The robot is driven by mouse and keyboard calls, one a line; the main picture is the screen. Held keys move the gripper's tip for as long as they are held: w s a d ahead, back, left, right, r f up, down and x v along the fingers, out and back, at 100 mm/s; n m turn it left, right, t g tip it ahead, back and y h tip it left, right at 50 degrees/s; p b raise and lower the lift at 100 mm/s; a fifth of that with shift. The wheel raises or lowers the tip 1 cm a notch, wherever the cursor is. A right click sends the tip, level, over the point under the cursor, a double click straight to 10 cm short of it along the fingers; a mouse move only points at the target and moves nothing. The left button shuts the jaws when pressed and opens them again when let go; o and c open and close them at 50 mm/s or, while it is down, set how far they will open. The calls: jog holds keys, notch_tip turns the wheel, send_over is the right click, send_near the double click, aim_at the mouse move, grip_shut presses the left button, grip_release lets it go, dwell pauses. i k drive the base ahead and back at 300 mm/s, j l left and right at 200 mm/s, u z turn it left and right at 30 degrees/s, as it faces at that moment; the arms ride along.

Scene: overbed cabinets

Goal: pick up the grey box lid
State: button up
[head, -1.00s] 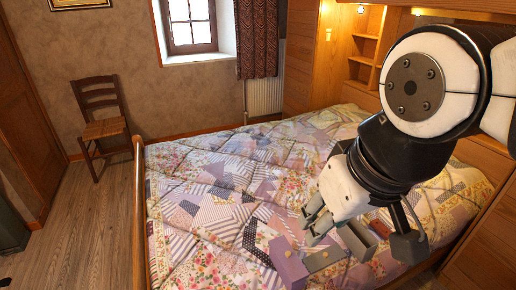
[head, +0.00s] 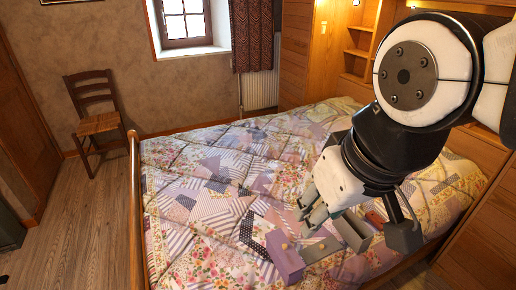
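The grey box lid (head: 321,249), a flat piece with a small yellow knob, lies on the quilt at the near side of the bed. An open grey box (head: 352,233) stands just right of it. A purple box (head: 284,258) with a yellow knob on top is at its left. My gripper (head: 309,213) points down above and behind the lid, apart from it. Its grey fingers look spread with nothing between them. My wrist hides part of the bed behind the grey box.
A small reddish object (head: 375,219) lies behind the grey box, partly hidden by my arm. The patchwork quilt (head: 210,200) is clear to the left. A wooden bed rail (head: 136,210) runs along the left, and wooden cabinets (head: 480,245) stand at the right.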

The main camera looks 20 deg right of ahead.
aim_at(311, 255)
jog(key=l+z, duration=0.2)
jog(key=l, duration=0.2)
jog(key=i+l+z, duration=0.1)
jog(key=l+z, duration=0.15)
jog(key=l, duration=0.15)
jog(key=i+l+z, duration=0.2)
jog(key=l, duration=0.2)
jog(key=l+z, duration=0.25)
jog(key=l, duration=0.15)
jog(key=i, duration=0.05)
